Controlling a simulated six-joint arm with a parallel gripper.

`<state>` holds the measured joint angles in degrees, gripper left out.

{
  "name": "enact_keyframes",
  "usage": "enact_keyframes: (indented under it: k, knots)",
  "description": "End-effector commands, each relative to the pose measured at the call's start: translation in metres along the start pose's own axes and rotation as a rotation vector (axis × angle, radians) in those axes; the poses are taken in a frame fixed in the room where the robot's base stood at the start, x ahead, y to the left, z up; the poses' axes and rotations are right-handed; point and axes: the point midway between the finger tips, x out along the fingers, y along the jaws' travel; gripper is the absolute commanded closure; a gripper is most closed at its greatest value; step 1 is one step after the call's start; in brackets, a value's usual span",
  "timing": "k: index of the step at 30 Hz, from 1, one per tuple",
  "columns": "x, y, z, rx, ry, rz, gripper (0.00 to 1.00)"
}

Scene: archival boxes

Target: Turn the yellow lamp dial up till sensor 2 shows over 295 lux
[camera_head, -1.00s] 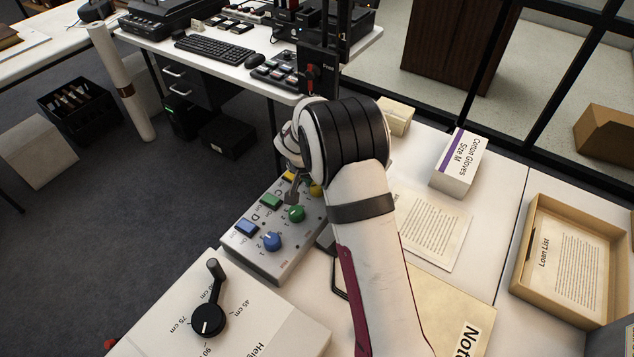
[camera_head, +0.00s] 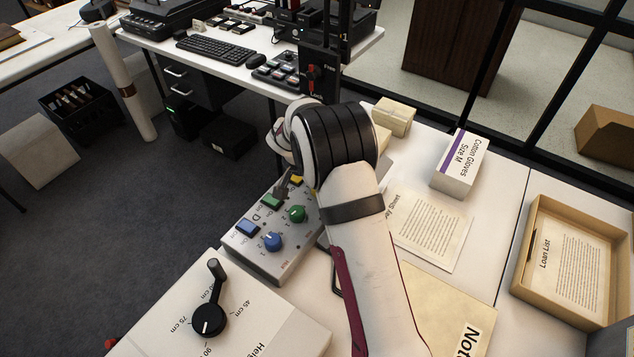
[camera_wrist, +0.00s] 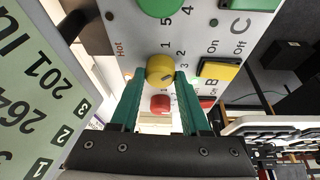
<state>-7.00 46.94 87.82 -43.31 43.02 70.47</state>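The yellow dial (camera_wrist: 160,68) sits on the grey control panel (camera_wrist: 118,17), in the wrist view's middle, with several printed numbers and "Hot" beside it. My gripper (camera_wrist: 160,76) has its green fingers one on each side of the dial. They look apart, with little or no gap to the dial; contact is unclear. In the head view, my gripper (camera_head: 283,187) is over the panel (camera_head: 288,264), and my arm hides the yellow dial. A pale green readout (camera_wrist: 30,120) is at the wrist view's left, tilted and cut off; "201" and "264" show, but which sensor is unclear.
A yellow button (camera_wrist: 218,72) is right of the yellow dial, a red dial (camera_wrist: 160,103) below it. A green dial (camera_head: 297,214) and blue dial (camera_head: 273,241) stand nearer on the panel. A black crank (camera_head: 211,300) stands in front. A glove box (camera_head: 460,165) is right of my arm.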

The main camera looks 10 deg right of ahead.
Motion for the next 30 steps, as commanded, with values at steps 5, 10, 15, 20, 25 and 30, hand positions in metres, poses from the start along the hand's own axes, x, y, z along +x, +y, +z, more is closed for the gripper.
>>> enact_keyframes:
  k: [5,10,15,20,25,30]
  knots:
    - [0.0,0.0,0.0,-0.001,0.0,0.0,0.25]
    - [0.0,0.0,0.0,-0.001,0.0,0.0,0.25]
    - [-0.007,0.0,-0.001,-0.001,0.002,-0.001,0.25]
    - [-0.043,-0.001,-0.001,0.0,0.003,-0.005,0.25]
    - [-0.1,-0.001,-0.001,0.0,0.003,-0.005,0.25]
    - [-0.141,-0.001,0.0,-0.001,0.002,-0.003,0.25]
